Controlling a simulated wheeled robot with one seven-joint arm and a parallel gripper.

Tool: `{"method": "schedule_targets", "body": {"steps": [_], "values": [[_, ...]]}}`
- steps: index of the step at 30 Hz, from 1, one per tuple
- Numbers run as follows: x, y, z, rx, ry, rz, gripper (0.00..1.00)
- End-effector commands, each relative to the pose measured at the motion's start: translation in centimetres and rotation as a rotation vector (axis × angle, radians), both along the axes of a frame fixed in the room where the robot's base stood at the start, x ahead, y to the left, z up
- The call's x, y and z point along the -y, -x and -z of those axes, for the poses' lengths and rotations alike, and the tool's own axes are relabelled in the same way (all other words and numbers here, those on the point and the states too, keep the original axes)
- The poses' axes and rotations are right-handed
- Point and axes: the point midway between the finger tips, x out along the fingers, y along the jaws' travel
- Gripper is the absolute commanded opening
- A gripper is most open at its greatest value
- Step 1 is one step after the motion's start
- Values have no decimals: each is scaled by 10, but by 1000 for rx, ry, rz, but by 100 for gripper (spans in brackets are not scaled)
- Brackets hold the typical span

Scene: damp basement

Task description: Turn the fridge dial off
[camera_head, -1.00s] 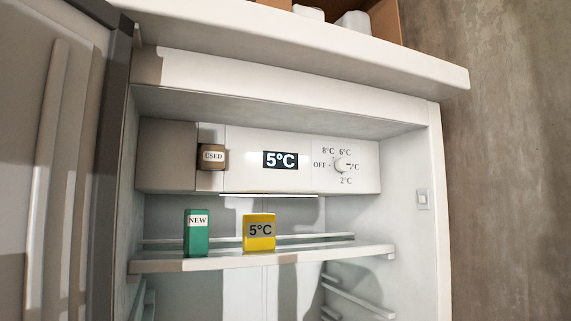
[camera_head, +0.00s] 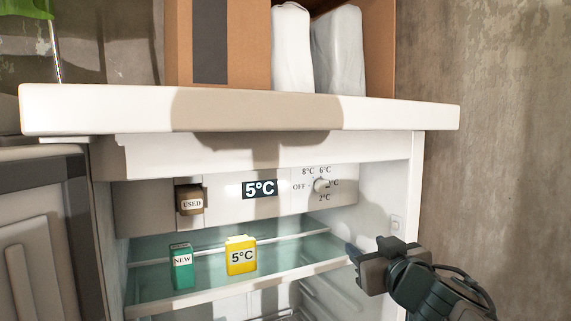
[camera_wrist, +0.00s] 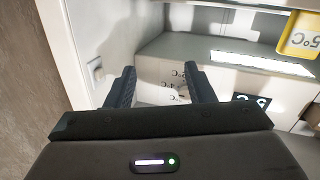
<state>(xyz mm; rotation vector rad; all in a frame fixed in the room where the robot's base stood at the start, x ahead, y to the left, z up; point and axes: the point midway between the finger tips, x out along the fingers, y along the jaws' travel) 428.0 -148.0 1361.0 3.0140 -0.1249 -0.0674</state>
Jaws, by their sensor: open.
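The fridge dial (camera_head: 321,185) is a small white round knob at the right of the control panel (camera_head: 230,205). OFF is printed on its left, 8°C and 6°C above, 2°C below. Its dark mark points right, away from OFF. The display (camera_head: 260,189) reads 5°C. My gripper (camera_head: 368,248) is open and empty, below and right of the dial in the head view, apart from it. In the wrist view, upside down, my open fingers (camera_wrist: 158,72) point toward the panel. The dial area shows between them, partly blocked by the right-hand finger.
A brown USED block (camera_head: 190,199) sits in the panel's left recess. A green NEW block (camera_head: 182,268) and a yellow 5°C block (camera_head: 241,256) stand on the glass shelf (camera_head: 150,304). The open door (camera_head: 38,245) is left; a worktop (camera_head: 400,112) overhangs above.

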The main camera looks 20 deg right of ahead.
Motion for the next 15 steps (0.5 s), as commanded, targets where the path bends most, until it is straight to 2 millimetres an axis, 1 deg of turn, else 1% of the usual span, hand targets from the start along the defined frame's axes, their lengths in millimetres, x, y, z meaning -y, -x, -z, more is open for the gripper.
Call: {"method": "schedule_targets", "body": {"steps": [1, 3, 6, 9, 11, 15], "values": [[-1, 5, -37, 24, 10, -41, 49], [-6, 11, -60, 44, 18, -104, 49], [-13, 20, -80, 50, 24, -177, 49], [-17, 26, -90, 46, 27, -224, 49], [-19, 28, -92, 43, 28, -242, 49], [-21, 22, -92, 39, 28, -256, 49]]}}
